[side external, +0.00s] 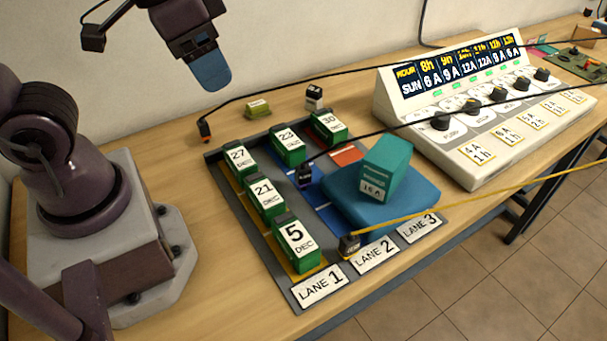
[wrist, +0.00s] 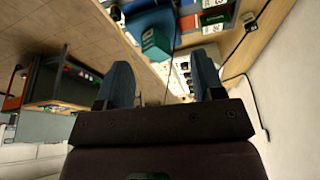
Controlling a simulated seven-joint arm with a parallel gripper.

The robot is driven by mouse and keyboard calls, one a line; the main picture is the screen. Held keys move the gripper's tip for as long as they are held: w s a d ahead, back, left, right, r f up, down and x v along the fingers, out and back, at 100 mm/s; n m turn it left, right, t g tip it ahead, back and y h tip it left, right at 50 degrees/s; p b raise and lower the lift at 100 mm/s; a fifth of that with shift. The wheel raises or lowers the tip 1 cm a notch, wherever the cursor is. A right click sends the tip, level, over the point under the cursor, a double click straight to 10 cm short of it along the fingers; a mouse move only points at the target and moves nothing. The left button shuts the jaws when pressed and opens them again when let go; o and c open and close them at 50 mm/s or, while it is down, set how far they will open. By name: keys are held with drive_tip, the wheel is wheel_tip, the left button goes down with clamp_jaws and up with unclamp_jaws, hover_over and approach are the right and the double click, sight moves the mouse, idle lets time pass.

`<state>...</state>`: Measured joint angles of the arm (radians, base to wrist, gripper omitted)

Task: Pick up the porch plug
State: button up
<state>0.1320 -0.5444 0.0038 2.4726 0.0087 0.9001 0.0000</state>
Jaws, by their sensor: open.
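Three cable plugs show in the side view, and I cannot tell from any marking which is the porch plug. A black plug (side external: 305,175) on a black cable is in lane 2. A dark plug (side external: 348,245) on a yellow cable is at the tray's front, near the LANE 2 label. My gripper (side external: 211,72) hangs high above the table's back left, apart from all plugs. In the wrist view its blue fingers (wrist: 164,78) are spread with nothing held between them.
The lane tray (side external: 279,281) holds several green dated batteries (side external: 265,196). A teal box (side external: 386,166) sits on a blue cushion (side external: 340,190) over lanes 2 and 3. A white control panel (side external: 480,165) stands right. Cables cross above the tray. Table left of the tray is mostly clear.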

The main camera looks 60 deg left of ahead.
drive_tip(key=w+d+f+m+g+y, duration=0.2)
drive_tip(key=d+f+m, duration=0.1)
drive_tip(key=f, duration=0.2)
drive_tip(key=w+d+f+m+g+y, duration=0.2)
drive_tip(key=w+f+m+g, duration=0.1)
drive_tip(key=f, duration=0.2)
drive_tip(key=m+t+y, duration=0.2)
drive_tip(key=m+y, duration=0.7)
drive_tip(key=m, duration=0.2)
approach(304, 169)
drive_tip(key=s, duration=0.1)
drive_tip(key=s+d, duration=0.1)
drive_tip(key=s+d+f, duration=0.1)
drive_tip(key=s, duration=0.1)
drive_tip(key=shift+m+t+y, duration=0.4)
drive_tip(key=shift+m+t, duration=0.2)
drive_tip(key=shift+t, duration=0.2)
drive_tip(key=w+a, duration=0.1)
drive_tip(key=a, duration=0.1)
drive_tip(key=w+a, duration=0.1)
drive_tip(key=a, duration=0.1)
drive_tip(key=w+a+f, duration=0.1)
drive_tip(key=a, duration=0.1)
drive_tip(key=shift+w+a, duration=0.1)
drive_tip(key=shift+w, duration=0.05)
drive_tip(key=shift+f+x, duration=0.1)
drive_tip(key=shift+x, duration=1.4)
drive_tip(key=shift+f+x, duration=0.15)
drive_tip(key=shift+x, duration=1.35)
drive_tip(key=shift+w, duration=0.15)
